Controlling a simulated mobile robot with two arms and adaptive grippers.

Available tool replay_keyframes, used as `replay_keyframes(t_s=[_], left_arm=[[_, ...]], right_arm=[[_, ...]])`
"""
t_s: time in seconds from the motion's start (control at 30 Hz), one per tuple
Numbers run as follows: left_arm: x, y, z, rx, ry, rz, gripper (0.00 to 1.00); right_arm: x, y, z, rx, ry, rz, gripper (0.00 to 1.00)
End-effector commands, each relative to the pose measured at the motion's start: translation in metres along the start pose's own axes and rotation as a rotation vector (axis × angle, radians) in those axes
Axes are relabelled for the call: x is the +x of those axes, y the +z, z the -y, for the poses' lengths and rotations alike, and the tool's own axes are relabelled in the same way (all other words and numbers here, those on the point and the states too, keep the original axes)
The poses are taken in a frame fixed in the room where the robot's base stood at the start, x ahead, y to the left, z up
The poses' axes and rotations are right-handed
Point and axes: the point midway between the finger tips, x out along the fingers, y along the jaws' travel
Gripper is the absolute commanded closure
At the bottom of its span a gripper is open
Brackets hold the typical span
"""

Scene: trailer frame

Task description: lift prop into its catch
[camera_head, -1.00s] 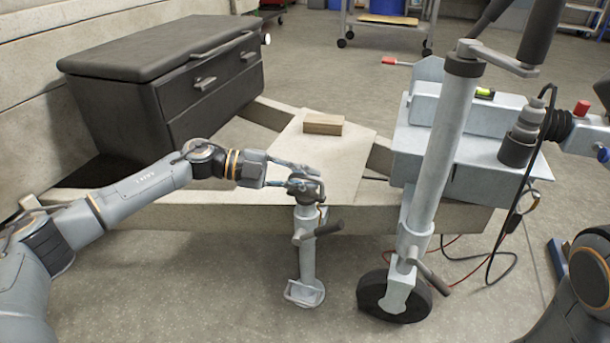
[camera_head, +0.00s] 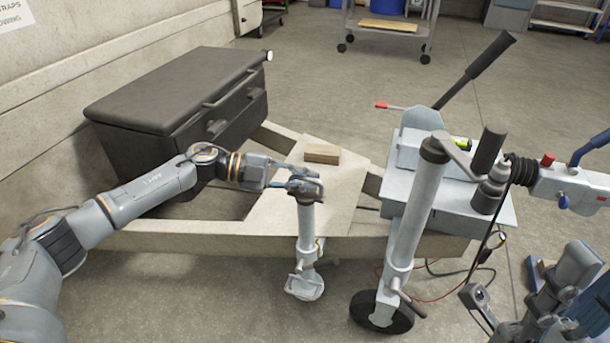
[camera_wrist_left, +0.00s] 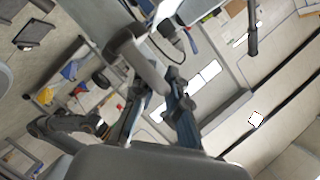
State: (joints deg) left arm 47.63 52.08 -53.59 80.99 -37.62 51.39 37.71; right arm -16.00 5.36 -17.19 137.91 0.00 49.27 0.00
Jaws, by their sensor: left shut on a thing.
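The prop (camera_head: 307,222) is an upright grey post with a dark head and a flat foot plate (camera_head: 304,286). It stands at the near side of the trailer frame (camera_head: 200,241), in a collar with a side handle (camera_head: 307,252). The foot plate is a short way below the collar. My left gripper (camera_head: 296,182) is shut on the prop's head, reaching in from the left. Its fingers also show in the left wrist view (camera_wrist_left: 155,115), where the grip is hard to make out. A catch cannot be picked out. My right arm is at the lower right, its gripper unclear.
The jockey wheel post (camera_head: 412,215) with its wheel (camera_head: 381,312) stands close right of the prop. A black toolbox (camera_head: 175,95) and a wooden block (camera_head: 322,153) rest on the frame. A cable hangs at the right. The floor in front is clear.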

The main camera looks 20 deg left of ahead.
Motion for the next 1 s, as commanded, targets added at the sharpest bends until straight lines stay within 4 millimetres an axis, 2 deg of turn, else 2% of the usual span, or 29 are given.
replay_keyframes(t_s=[0.03,0.13,0.37,0.77,0.8,0.87,0.9,1.0], left_arm=[[-0.004,-0.005,0.016,0.006,-0.014,0.006,1.00],[-0.005,-0.008,0.021,0.006,-0.014,0.006,1.00],[-0.007,-0.011,0.026,0.005,-0.014,0.006,1.00],[-0.007,-0.012,0.028,0.006,-0.016,0.005,1.00],[-0.007,-0.012,0.028,0.006,-0.016,0.005,0.83],[-0.007,-0.012,0.028,0.006,-0.016,0.004,0.70],[-0.007,-0.012,0.028,0.006,-0.015,0.004,0.66],[-0.006,-0.012,0.026,0.005,-0.012,0.003,0.66]], right_arm=[[0.003,-0.002,0.000,0.003,0.008,0.024,0.60],[0.002,-0.005,0.000,0.005,0.016,0.039,0.60],[0.010,-0.006,0.000,0.005,0.016,0.037,0.60],[0.011,-0.006,0.000,0.005,0.015,0.037,0.60],[0.011,-0.006,0.000,0.005,0.015,0.037,0.60],[0.011,-0.006,0.000,0.005,0.015,0.038,0.60],[0.011,-0.006,0.000,0.005,0.015,0.038,0.60],[0.011,-0.006,0.000,0.005,0.015,0.038,0.60]])
